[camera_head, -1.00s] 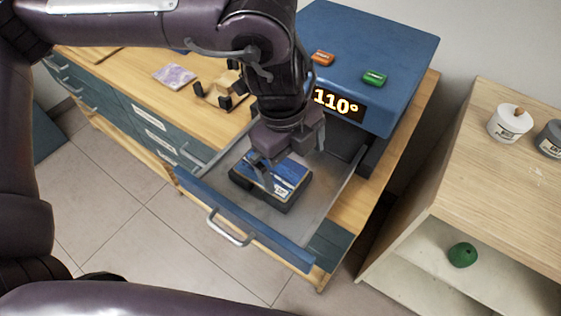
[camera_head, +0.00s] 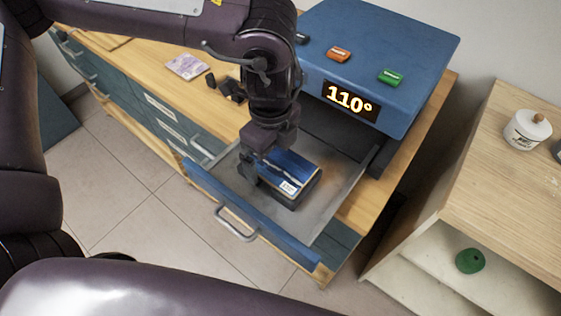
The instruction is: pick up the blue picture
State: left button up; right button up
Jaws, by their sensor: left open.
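The blue picture (camera_head: 295,169) lies face up on a dark block in the pulled-out tray (camera_head: 341,190) of the blue heated machine (camera_head: 385,45). It has a light band and a small white label near its front edge. My left gripper (camera_head: 249,180) is open and low at the left end of the picture. It covers part of that end, and its fingertips are hard to make out, so I cannot tell if they touch the picture. My right gripper is not in view.
The tray's front has a metal handle (camera_head: 238,232). The machine shows 110° and carries an orange button (camera_head: 338,53) and a green button (camera_head: 390,77). A pale purple picture (camera_head: 187,66) lies on the wooden counter. A shelf unit (camera_head: 500,190) stands at right.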

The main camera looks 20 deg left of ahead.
pick_arm(q)
jog(key=c, duration=1)
